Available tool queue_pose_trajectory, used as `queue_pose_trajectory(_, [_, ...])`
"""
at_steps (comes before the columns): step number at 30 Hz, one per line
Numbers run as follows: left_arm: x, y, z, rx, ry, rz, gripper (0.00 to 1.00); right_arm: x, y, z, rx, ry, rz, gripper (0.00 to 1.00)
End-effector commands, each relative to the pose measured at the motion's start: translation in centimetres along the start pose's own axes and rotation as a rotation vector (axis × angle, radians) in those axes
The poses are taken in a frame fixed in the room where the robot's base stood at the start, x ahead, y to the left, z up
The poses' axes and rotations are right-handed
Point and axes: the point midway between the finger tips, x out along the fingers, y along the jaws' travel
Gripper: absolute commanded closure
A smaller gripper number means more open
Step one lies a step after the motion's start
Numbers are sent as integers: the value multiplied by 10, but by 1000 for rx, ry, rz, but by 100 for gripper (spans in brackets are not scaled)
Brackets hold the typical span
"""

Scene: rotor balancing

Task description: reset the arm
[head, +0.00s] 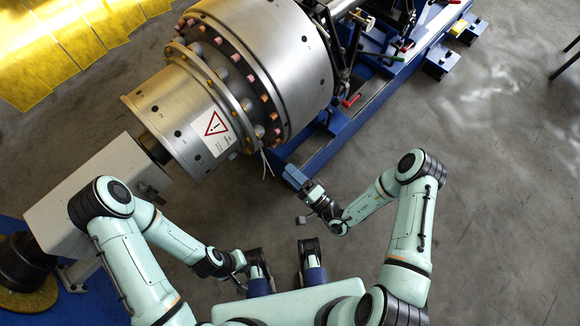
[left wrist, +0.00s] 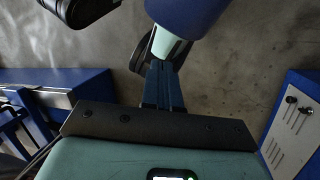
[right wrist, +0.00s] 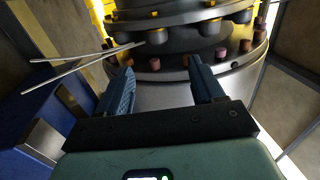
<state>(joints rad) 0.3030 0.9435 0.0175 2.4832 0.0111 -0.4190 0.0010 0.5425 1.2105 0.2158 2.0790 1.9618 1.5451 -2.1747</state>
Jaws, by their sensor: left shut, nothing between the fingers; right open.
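My right gripper (head: 304,204) is open and empty, below and right of the large silver rotor (head: 208,90) in the head view. In the right wrist view its two blue fingers (right wrist: 160,82) are spread, with the rotor's rim and row of bolts (right wrist: 190,55) beyond them. My left gripper (head: 240,262) is low in the head view, close to my own base. In the left wrist view its blue fingers (left wrist: 162,88) are pressed together with nothing between them. The left fingertips are partly hidden in the head view.
A blue machine frame (head: 345,125) runs diagonally beside the rotor. A pale housing (head: 85,195) stands at the left. Yellow panels (head: 50,55) are at the upper left. Thin pale rods (right wrist: 75,65) stick out near the right gripper. Grey floor (head: 490,200) is clear at the right.

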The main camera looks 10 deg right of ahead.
Motion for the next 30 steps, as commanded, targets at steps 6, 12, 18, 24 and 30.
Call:
queue_pose_trajectory(6, [0,0,0,0,0,0,100,0,0,0,0,0,0,33])
queue_pose_trajectory(12, [-4,2,1,-3,-1,1,100,0,-4,20,67,-93,25,33])
queue_pose_trajectory(18, [-25,9,5,-18,-14,7,100,-40,-19,122,388,-576,297,33])
queue_pose_trajectory(24, [-48,18,8,-41,-32,13,100,-150,-22,185,533,-963,895,33])
queue_pose_trajectory(30, [-72,27,10,-63,-50,18,100,-238,-15,151,323,-928,1467,33])
